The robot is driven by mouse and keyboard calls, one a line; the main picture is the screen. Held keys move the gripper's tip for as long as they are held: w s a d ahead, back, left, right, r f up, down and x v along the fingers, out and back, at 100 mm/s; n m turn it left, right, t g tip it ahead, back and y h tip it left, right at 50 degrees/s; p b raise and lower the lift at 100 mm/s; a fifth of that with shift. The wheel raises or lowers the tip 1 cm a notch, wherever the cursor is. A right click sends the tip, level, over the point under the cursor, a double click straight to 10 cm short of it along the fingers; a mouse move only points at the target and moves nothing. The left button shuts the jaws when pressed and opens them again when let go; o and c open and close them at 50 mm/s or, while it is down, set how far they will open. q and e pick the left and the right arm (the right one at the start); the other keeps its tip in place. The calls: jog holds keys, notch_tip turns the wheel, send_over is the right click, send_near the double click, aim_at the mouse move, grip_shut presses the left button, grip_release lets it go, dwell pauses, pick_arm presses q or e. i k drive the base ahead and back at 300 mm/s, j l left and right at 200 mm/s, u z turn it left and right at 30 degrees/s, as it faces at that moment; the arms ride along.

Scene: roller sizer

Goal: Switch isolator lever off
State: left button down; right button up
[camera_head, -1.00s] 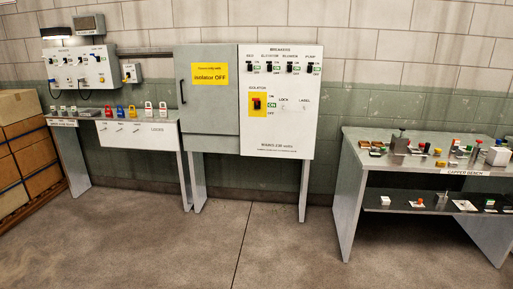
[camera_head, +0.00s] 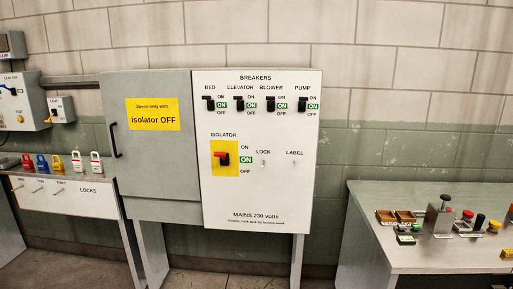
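The isolator lever (camera_head: 222,158) is red and black on a yellow plate, on the white breaker panel (camera_head: 257,205) under the word ISOLATOR. Beside it are ON and OFF labels, with a green ON indicator (camera_head: 246,160) between them. The lever's exact position is too small to tell. To its right are small LOCK (camera_head: 263,163) and LABEL (camera_head: 294,163) points, which look empty. Neither of my grippers is in view.
A grey cabinet door (camera_head: 150,165) with a yellow "isolator OFF" sign adjoins the panel. A locks shelf (camera_head: 95,205) with several coloured padlocks is at left. A bench (camera_head: 440,260) with small parts stands at right. Floor shows below the panel.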

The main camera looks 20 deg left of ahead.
aim_at(222, 155)
jog(key=i+l+u, duration=0.5)
jog(key=i, duration=0.4)
jog(key=i+l+u, duration=0.5)
jog(key=i+l, duration=0.25)
jog(key=i, duration=0.1)
